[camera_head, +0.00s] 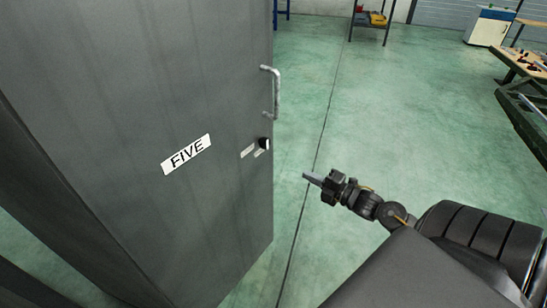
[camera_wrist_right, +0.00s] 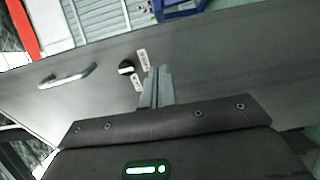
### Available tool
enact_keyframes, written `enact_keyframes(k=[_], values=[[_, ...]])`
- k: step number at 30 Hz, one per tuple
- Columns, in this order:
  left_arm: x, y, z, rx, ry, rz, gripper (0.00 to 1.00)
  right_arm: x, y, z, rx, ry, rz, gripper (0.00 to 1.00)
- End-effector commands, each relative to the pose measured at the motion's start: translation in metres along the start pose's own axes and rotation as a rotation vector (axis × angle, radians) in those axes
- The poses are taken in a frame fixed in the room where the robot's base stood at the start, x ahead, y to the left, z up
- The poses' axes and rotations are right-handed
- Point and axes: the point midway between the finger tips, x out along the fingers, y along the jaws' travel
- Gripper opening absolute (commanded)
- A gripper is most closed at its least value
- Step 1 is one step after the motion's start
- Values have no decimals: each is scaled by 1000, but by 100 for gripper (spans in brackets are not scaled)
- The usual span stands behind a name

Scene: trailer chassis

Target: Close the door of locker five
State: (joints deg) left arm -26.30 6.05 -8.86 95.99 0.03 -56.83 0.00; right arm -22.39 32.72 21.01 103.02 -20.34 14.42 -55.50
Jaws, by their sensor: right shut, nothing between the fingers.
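The grey door of locker five (camera_head: 150,90) fills the left of the head view, with a white "FIVE" label (camera_head: 186,154). It has a pale bar handle (camera_head: 275,92) and a black knob (camera_head: 264,143) near its right edge. I cannot tell how far the door stands open. My right gripper (camera_head: 310,177) is shut and empty, to the right of the door edge and apart from it in the head view. In the right wrist view, the gripper fingers (camera_wrist_right: 156,88) point at the door panel (camera_wrist_right: 220,65), near the knob (camera_wrist_right: 126,67); the handle (camera_wrist_right: 67,76) is further left. My left gripper is out of view.
Green floor (camera_head: 400,110) is open to the right of the door. A shelf rack (camera_head: 372,20) and a white-and-blue cabinet (camera_head: 488,27) stand at the back. A workbench (camera_head: 525,65) and green metal frame (camera_head: 525,105) are at the right edge.

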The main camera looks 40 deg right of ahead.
Motion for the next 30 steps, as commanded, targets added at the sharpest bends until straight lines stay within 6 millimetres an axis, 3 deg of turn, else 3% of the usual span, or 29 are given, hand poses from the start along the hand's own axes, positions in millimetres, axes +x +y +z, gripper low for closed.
enact_keyframes(k=[18,24,30], values=[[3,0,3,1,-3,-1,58,109,2,0,2,-1,5,0],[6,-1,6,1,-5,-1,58,130,1,0,1,-1,2,0],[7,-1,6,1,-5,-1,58,136,0,0,1,-1,1,0]])
